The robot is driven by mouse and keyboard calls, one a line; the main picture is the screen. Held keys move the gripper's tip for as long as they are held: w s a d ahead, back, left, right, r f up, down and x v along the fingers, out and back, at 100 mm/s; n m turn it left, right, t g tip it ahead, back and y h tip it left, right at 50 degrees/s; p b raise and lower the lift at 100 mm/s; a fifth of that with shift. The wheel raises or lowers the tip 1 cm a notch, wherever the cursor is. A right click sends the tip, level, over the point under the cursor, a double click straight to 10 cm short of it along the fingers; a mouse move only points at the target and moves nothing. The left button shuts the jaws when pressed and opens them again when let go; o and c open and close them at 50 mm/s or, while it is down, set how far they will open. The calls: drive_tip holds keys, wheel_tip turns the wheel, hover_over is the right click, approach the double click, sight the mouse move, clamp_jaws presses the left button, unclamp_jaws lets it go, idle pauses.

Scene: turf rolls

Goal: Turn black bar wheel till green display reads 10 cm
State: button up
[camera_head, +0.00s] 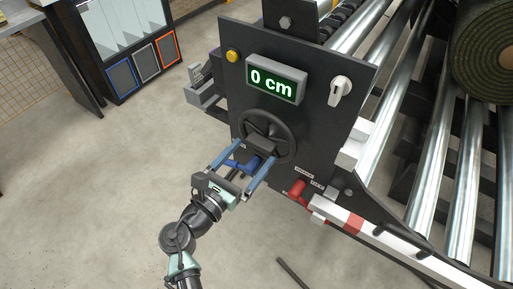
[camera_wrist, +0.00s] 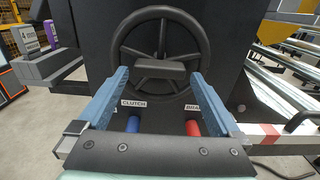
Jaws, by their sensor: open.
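The black bar wheel (camera_head: 267,136) is on the dark machine panel, with a grey block-like bar across its middle. It also shows in the wrist view (camera_wrist: 160,42), upright ahead of my gripper. The green display (camera_head: 276,80) above it reads 0 cm. My gripper (camera_head: 254,168) is open, its two blue fingers pointing at the lower part of the wheel. In the wrist view the fingers (camera_wrist: 160,80) stand apart on either side of the wheel's lower half with nothing held between them. Whether the fingertips touch the wheel cannot be told.
A blue lever (camera_head: 249,164) labelled CLUTCH and a red lever (camera_head: 297,187) sit below the wheel. A yellow button (camera_head: 232,56) and a white switch (camera_head: 340,90) are higher on the panel. Metal rollers (camera_head: 430,165) and a turf roll (camera_head: 487,60) lie right.

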sight(257, 148)
drive_tip(key=shift+x, duration=1.55)
drive_tip(key=shift+c, duration=0.2)
clamp_jaws()
